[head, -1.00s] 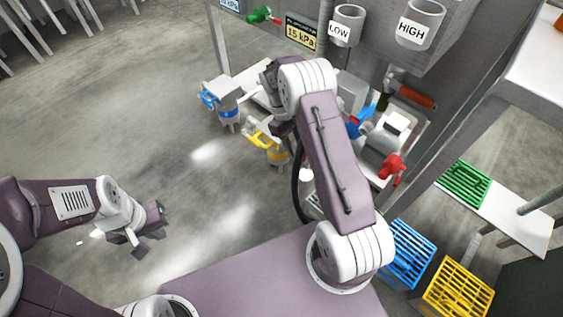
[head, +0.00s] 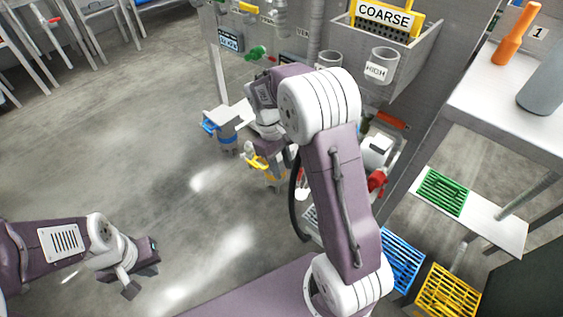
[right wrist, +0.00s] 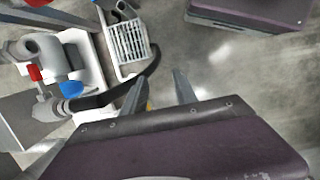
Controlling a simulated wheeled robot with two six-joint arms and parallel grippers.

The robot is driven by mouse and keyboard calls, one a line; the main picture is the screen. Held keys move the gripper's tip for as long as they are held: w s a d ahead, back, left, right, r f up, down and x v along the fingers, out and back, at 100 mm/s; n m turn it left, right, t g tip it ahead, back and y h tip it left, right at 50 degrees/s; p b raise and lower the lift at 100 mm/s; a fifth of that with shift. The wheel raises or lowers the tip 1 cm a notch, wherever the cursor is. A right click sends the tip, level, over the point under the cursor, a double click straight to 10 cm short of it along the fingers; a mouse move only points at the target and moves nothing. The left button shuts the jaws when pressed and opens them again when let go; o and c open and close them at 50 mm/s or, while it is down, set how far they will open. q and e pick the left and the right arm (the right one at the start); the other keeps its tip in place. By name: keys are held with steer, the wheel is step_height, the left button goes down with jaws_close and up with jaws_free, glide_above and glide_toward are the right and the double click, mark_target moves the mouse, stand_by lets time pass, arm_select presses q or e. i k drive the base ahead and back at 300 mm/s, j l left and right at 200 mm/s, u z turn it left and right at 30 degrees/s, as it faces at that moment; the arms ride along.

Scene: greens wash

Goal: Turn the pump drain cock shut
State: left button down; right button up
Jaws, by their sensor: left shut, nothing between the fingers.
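The pump (head: 376,150), a pale boxy unit, stands right of my right arm in the head view. A red handle (head: 377,181) sits at its front. The right wrist view shows a red handle (right wrist: 35,73) and a blue handle (right wrist: 72,89) on grey pipework, left of the fingers. I cannot tell which handle is the drain cock. My right gripper (right wrist: 158,85) has its fingers apart, with a dark hose beside them and nothing clearly gripped. In the head view my right arm hides part of the pump. My left gripper (head: 131,290) is shut and empty at lower left, far from the pump.
Blue-handled (head: 228,132) and yellow-handled (head: 254,161) fittings stand left of the pump. A green cock (head: 256,52) is on the panel. Blue (head: 402,262), yellow (head: 447,292) and green (head: 442,193) racks lie at right.

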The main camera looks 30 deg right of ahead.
mark_target(298, 177)
steer(key=i+z, duration=0.3)
steer(key=i, duration=0.15)
steer(key=i+j+z, duration=0.3)
steer(key=i, duration=0.15)
steer(key=l, duration=0.1)
